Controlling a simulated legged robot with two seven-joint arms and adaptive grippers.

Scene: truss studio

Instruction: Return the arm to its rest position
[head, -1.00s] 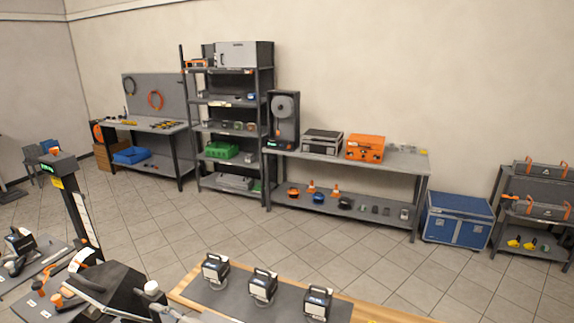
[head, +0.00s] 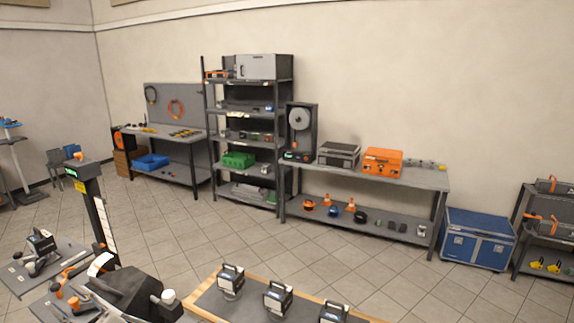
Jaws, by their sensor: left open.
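My right gripper is not in view.
A wood-edged bench (head: 208,309) with several black-and-white lamp-like devices (head: 278,297) is at bottom centre. A cart with tools (head: 40,250) and a dark post (head: 97,205) is at left. Shelves (head: 249,127), a long bench (head: 425,178) and a blue case (head: 478,238) line the wall. The tiled floor between is clear.

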